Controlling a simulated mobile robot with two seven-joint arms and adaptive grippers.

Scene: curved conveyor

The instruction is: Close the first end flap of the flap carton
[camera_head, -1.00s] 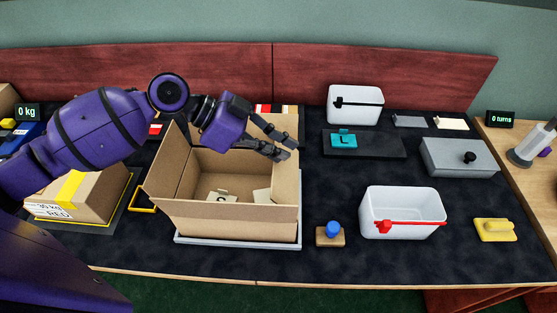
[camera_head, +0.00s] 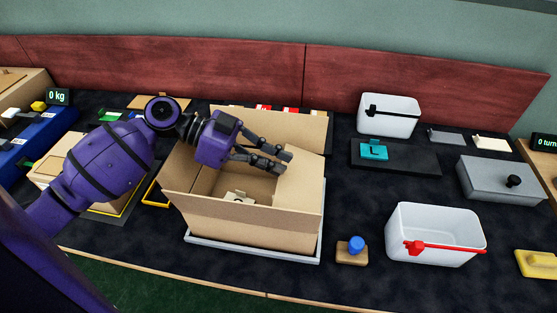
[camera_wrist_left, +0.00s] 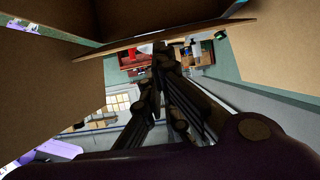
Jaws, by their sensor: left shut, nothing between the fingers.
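The open flap carton (camera_head: 255,225) stands on a pale tray (camera_head: 215,245) at the middle of the table. Its right end flap (camera_head: 304,185) leans inward over the right part of the opening. The left end flap (camera_head: 183,172) stands up and outward, and the back flap (camera_head: 300,130) stands up. A small printed piece (camera_head: 238,197) shows inside. My left gripper (camera_head: 285,162) is shut and empty, its fingers by the upper edge of the right end flap; I cannot tell if they touch. In the left wrist view its fingers (camera_wrist_left: 165,65) show between brown carton panels. My right gripper is not in view.
A brown box on the left is partly behind my left arm. Right of the carton are a blue-knobbed block (camera_head: 352,252) and a white bin with a red handle (camera_head: 440,215). A black plate with a teal piece (camera_head: 374,151) lies behind, with bare table between.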

